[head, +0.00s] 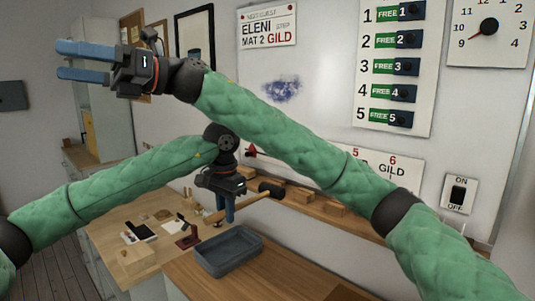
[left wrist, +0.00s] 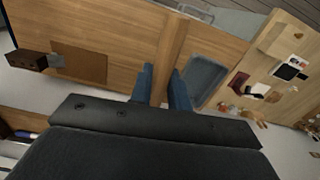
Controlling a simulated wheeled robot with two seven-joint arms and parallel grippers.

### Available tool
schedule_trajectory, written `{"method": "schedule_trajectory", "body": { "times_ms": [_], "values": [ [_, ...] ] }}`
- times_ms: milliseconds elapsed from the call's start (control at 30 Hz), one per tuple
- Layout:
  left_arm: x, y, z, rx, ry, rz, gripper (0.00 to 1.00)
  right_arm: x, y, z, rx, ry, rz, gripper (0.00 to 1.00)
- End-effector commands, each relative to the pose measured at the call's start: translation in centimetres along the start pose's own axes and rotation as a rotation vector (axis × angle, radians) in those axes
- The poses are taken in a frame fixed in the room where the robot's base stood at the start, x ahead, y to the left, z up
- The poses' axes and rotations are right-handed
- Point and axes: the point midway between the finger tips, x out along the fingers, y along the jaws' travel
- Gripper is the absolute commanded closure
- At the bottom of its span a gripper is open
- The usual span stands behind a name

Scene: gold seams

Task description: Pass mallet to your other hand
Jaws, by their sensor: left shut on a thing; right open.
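The mallet has a pale wooden handle (head: 248,207) and a dark head (head: 270,188) at the handle's right end in the head view. My left gripper (head: 227,213) is shut on the handle, with its blue fingers pointing down, above the bench. In the left wrist view, a strip of the wooden handle (left wrist: 164,75) shows between the blue fingers of the left gripper (left wrist: 162,85). The mallet's head is not clear there. My right gripper (head: 84,62) is raised high at the upper left, open and empty, its fingers pointing left, well apart from the mallet.
A grey tray (head: 228,254) sits on the wooden bench below the mallet, and it also shows in the left wrist view (left wrist: 207,80). A dark red item (head: 188,241) and a phone-like item (head: 143,231) lie left of it. A wooden shelf (head: 335,216) with blocks runs along the wall behind. My right arm crosses the view.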

Motion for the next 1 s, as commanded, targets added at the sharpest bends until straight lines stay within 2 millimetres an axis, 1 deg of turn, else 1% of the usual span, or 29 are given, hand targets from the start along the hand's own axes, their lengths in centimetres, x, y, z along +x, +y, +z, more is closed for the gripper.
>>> {"method": "schedule_trajectory", "body": {
  "times_ms": [33, 100, 167, 200, 267, 300, 367, 400, 467, 500, 600, 700, 867, 1000],
  "values": [
    [0.0, 0.0, 0.0, 0.000, 0.001, 0.000, 1.00, -1.4, -0.6, 2.0, 0.007, -0.032, -0.058, 0.02],
    [0.0, 0.0, 0.0, 0.000, 0.001, 0.000, 1.00, -3.2, -1.4, 4.8, 0.021, -0.084, -0.132, 0.02],
    [-0.1, 0.0, 0.0, 0.000, 0.001, 0.000, 1.00, -4.9, -2.1, 7.0, 0.032, -0.131, -0.194, 0.02],
    [0.0, 0.0, 0.0, 0.000, 0.001, 0.000, 1.00, -6.0, -2.6, 8.4, 0.035, -0.163, -0.234, 0.02],
    [0.0, 0.0, 0.0, 0.000, 0.001, 0.000, 1.00, -8.0, -3.6, 10.3, 0.034, -0.213, -0.297, 0.02],
    [0.0, 0.0, 0.0, 0.000, 0.001, 0.000, 1.00, -9.4, -4.5, 11.3, 0.029, -0.244, -0.341, 0.02],
    [0.0, 0.0, 0.0, 0.000, 0.001, 0.000, 1.00, -11.4, -6.5, 11.9, 0.013, -0.277, -0.409, 0.02],
    [0.0, 0.0, 0.0, 0.000, 0.001, 0.000, 1.00, -12.6, -8.1, 11.9, -0.003, -0.291, -0.454, 0.02],
    [0.0, 0.0, 0.0, 0.000, 0.001, 0.000, 1.00, -14.2, -10.4, 11.4, -0.035, -0.297, -0.517, 0.02],
    [0.0, 0.0, 0.0, 0.000, 0.001, 0.000, 1.00, -15.2, -12.0, 10.8, -0.055, -0.294, -0.554, 0.02],
    [0.0, 0.0, 0.0, 0.000, 0.001, 0.000, 1.00, -17.1, -15.4, 9.1, -0.108, -0.273, -0.635, 0.02],
    [-0.1, 0.0, 0.0, 0.000, 0.001, 0.000, 1.00, -18.8, -18.2, 7.2, -0.158, -0.238, -0.701, 0.02],
    [-0.1, 0.0, 0.0, 0.000, 0.001, 0.000, 1.00, -20.9, -21.6, 4.4, -0.234, -0.154, -0.779, 0.02],
    [-0.1, 0.0, 0.0, 0.000, 0.001, 0.000, 1.00, -22.3, -23.8, 1.6, -0.312, -0.017, -0.822, 0.02]
  ]
}}
